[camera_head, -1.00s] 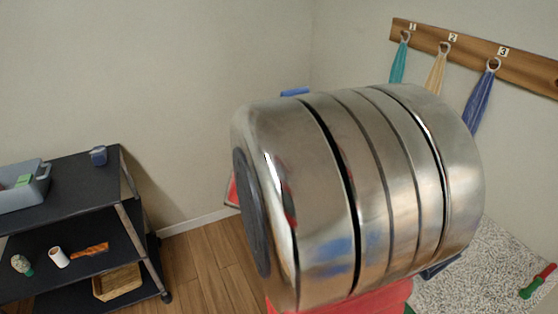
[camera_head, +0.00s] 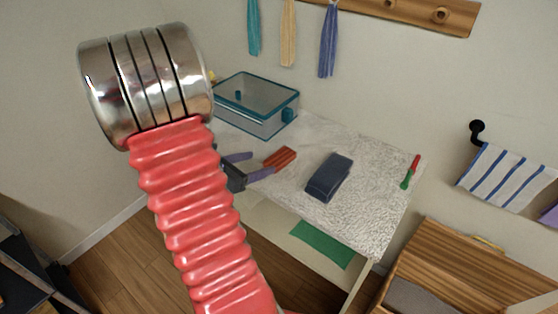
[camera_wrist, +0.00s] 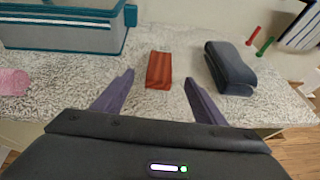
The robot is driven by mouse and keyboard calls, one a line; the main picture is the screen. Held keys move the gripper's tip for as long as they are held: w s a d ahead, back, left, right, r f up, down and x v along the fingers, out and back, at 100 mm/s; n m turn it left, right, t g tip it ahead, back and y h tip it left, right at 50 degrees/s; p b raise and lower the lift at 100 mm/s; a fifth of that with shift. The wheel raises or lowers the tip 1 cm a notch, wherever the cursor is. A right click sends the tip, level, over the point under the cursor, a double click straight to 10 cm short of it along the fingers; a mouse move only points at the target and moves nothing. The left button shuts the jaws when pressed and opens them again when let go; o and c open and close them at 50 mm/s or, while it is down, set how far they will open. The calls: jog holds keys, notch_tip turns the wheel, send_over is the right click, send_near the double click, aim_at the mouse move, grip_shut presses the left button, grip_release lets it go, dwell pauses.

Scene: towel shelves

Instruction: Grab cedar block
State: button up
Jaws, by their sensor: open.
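The cedar block (camera_head: 280,158) is a small reddish-brown wooden block lying on the speckled white table top (camera_head: 370,205). In the wrist view the cedar block (camera_wrist: 159,70) lies ahead of my gripper, roughly centred between the finger lines. My gripper (camera_head: 262,164) is open and empty, with two purple fingers pointing toward the block. In the wrist view my gripper (camera_wrist: 157,82) has one finger on each side, and the block appears at or just beyond the tips. I cannot tell whether either finger touches it. My red bellows arm hides part of the table's left side.
A teal-rimmed clear bin (camera_head: 254,104) stands behind the block. A pink item (camera_wrist: 14,81) lies at left in the wrist view. Bare table surrounds the block.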

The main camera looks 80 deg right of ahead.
send_near(284, 153)
jog(key=x, duration=0.5)
jog(key=shift+a+f, duration=0.2)
jog(key=shift+f, duration=0.15)
jog(key=shift+r+x, duration=0.1)
jog(key=shift+x, duration=1.2)
jog(key=shift+r+x, duration=0.15)
jog(key=shift+x, duration=1.15)
jog(key=shift+d, duration=0.1)
jog(key=shift+c, duration=0.2)
jog(key=c, duration=1.1)
jog(key=shift+r, duration=0.1)
jog(key=shift+r, duration=4.95)
